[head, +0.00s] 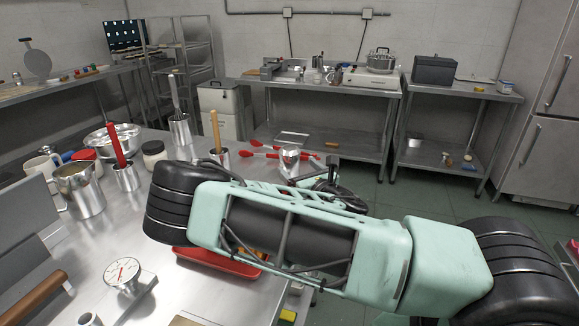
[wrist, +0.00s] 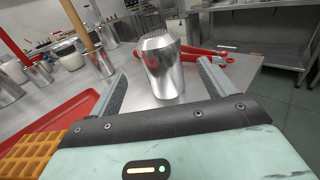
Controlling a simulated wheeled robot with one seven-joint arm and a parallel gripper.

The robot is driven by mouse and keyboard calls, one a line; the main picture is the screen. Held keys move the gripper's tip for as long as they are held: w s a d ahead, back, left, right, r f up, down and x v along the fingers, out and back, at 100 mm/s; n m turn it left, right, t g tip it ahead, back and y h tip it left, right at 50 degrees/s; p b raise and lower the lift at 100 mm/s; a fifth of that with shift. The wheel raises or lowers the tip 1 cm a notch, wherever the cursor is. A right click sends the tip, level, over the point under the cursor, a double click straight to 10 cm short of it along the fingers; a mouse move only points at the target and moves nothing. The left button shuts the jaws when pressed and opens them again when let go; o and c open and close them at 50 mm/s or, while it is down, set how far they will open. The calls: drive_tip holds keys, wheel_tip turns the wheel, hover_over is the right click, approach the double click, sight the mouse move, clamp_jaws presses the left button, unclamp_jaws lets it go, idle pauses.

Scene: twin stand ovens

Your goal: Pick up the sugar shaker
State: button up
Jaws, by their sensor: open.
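The sugar shaker (wrist: 163,70) is a shiny metal tapered cup with a perforated top. It stands upright on the steel table, ahead of my gripper in the wrist view. My gripper (wrist: 161,85) is open, with one finger to the left of the shaker and one to the right in that picture. I cannot tell whether the shaker is fully between the fingertips; no contact shows. In the head view the shaker (head: 289,157) shows just past my gripper (head: 318,186), near the table's far edge. Its lower part is hidden there by my arm.
Red-handled tongs (wrist: 208,52) lie just behind the shaker. A red tray (wrist: 62,118) is at left, with a waffle-like piece (wrist: 42,147) near my gripper. Metal canisters holding utensils, including one with a wooden handle (head: 217,133), stand left. Open floor (head: 365,180) lies beyond the table.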

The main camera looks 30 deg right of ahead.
drive_tip(key=w, duration=0.3)
drive_tip(key=w+d+p, duration=0.1)
drive_tip(key=w, duration=0.4)
drive_tip(key=shift+w+d+f+p, duration=0.15)
drive_tip(key=shift+w+p, duration=0.15)
drive_tip(key=shift+p, duration=0.05)
drive_tip(key=shift+c, duration=0.2)
